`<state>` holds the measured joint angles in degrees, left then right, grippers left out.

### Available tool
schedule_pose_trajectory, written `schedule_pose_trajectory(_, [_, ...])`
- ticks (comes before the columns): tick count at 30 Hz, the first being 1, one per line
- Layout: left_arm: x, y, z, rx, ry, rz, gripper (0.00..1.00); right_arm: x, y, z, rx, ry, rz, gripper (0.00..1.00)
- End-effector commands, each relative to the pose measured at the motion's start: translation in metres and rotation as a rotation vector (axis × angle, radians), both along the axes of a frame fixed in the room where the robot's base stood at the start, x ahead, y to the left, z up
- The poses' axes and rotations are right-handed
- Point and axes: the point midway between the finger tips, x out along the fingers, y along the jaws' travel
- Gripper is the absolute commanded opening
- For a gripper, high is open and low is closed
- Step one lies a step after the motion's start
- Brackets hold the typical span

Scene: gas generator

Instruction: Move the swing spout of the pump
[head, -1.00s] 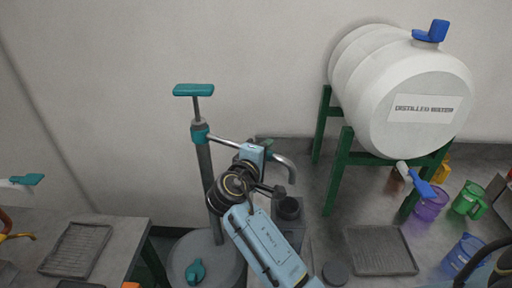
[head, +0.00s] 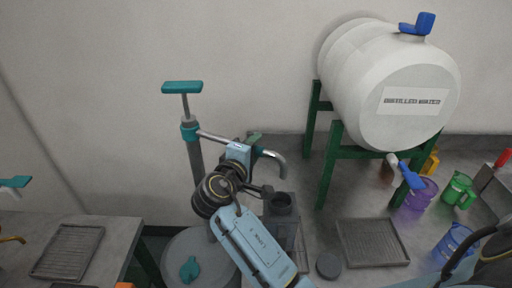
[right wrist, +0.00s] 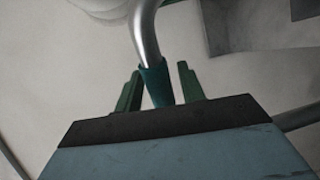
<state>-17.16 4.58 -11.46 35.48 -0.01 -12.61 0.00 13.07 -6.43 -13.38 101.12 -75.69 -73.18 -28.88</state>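The pump stands at left of centre in the head view, with a teal T-handle (head: 182,87), a grey column and a teal collar. Its metal swing spout (head: 275,158) runs right from the collar and bends down at its end. My right gripper (head: 254,146) is at the spout, between collar and bend. In the right wrist view its two dark green fingers (right wrist: 160,88) stand on either side of the spout's teal sleeve (right wrist: 156,84). A gap shows between sleeve and right finger; the left finger is close to the sleeve.
Below the spout's end is a dark open-topped container (head: 283,203). The pump stands over a grey drum (head: 195,250). A white water barrel (head: 385,85) on a green stand is at right, with coloured jugs (head: 420,193) and a tray (head: 372,242) nearby. Another tray (head: 68,252) lies at left.

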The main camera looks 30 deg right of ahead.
Motion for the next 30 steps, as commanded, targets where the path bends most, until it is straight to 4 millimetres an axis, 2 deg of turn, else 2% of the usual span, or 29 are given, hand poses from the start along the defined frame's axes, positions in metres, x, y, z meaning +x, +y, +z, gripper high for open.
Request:
schedule_pose_trajectory(9, [-0.001,0.000,-0.012,0.000,0.001,0.000,0.85,-0.042,0.057,0.007,0.007,0.001,0.001,0.39])
schedule_pose_trajectory(15, [-0.001,0.000,-0.016,0.000,0.001,0.000,0.85,-0.061,0.084,0.013,0.004,0.003,0.000,0.39])
schedule_pose_trajectory(21, [-0.001,0.000,-0.018,0.000,0.001,0.000,0.85,-0.069,0.095,0.016,0.002,0.002,-0.001,0.39])
schedule_pose_trajectory(30, [0.000,0.000,-0.017,0.000,0.000,0.000,0.85,-0.070,0.096,0.016,0.002,0.001,-0.001,0.39])
